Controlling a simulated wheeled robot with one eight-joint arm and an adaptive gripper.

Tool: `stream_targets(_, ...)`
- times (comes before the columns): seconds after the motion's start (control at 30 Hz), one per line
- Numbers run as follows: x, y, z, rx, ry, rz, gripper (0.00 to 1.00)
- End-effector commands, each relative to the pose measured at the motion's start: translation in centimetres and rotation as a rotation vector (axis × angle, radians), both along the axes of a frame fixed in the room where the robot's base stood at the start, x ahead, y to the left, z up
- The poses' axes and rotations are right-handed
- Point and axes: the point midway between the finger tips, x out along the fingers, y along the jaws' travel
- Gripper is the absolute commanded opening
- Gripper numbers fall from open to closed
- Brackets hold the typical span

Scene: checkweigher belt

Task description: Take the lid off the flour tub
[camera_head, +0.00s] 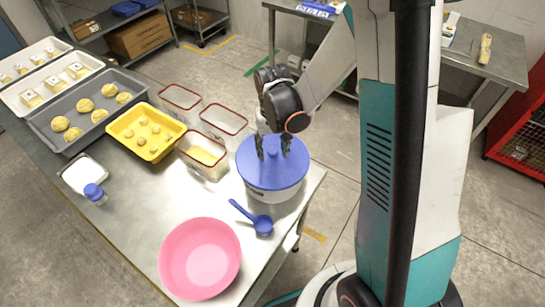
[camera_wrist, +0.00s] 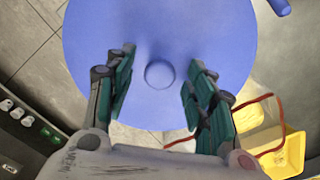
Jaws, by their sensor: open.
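The flour tub (camera_head: 275,194) is a white round tub near the right end of the metal table. Its flat blue lid (camera_head: 256,176) is on it, with a small round knob (camera_head: 272,153) in the middle. My gripper (camera_head: 272,146) is open and points down over the lid, with one finger on each side of the knob. In the wrist view the lid (camera_wrist: 215,30) fills most of the picture, and the knob (camera_wrist: 159,75) shows between the two apart fingers (camera_wrist: 161,66). I cannot tell whether the fingers touch the lid.
A blue scoop (camera_head: 262,224) and a pink bowl (camera_head: 200,258) lie in front of the tub. Clear red-rimmed bins (camera_head: 223,121), one with yellow contents, stand close to its left. A yellow tray (camera_head: 130,116) and a grey dough tray (camera_head: 48,113) are farther left.

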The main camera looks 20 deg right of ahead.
Motion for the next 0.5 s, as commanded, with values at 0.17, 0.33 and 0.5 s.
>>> stream_targets(0.17,0.00,0.00,0.04,0.000,0.000,0.000,0.27)
stream_targets(0.33,0.00,0.00,0.05,0.000,0.000,0.000,0.00)
stream_targets(0.5,0.00,0.00,0.06,0.000,0.000,0.000,0.00)
